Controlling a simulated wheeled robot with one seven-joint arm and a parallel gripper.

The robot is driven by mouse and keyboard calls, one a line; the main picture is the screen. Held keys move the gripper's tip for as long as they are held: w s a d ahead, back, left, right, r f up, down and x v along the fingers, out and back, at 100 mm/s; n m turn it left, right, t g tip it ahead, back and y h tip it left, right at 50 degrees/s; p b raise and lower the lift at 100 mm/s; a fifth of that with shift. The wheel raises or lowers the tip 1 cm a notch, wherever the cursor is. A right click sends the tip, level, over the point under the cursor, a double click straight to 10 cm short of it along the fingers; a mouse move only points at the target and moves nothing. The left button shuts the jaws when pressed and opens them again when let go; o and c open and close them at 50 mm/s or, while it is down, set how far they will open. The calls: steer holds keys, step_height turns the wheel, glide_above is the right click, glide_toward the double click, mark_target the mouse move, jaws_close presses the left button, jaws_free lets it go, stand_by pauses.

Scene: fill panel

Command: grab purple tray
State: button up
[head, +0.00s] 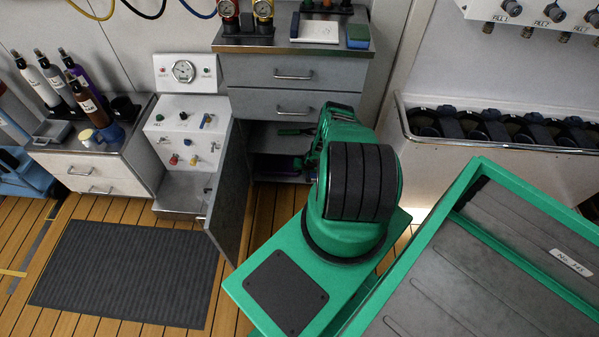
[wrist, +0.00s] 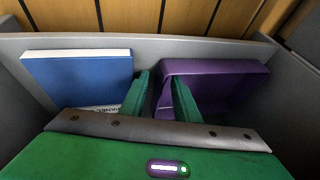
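The purple tray (wrist: 225,82) lies in the right part of the compartment in the wrist view. In the head view a strip of the purple tray (head: 274,168) shows inside the open lower cabinet. My gripper (wrist: 161,97) is over the tray's left end, with its two green fingers apart. The tray's left wall shows in the gap between the fingers, the right finger overlapping the tray's inside in the picture. I cannot tell whether either finger touches it. In the head view my arm hides the gripper's fingertips.
A blue book-like item (wrist: 80,77) lies left of the tray, close to the left finger. The grey cabinet door (head: 229,195) stands open. Drawers (head: 294,77) are above the opening. A dark mat (head: 125,272) lies on the wooden floor.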

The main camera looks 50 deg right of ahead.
jaws_close()
steer(key=shift+s+a, duration=0.1)
steer(key=shift+a, duration=0.05)
stand_by(0.4)
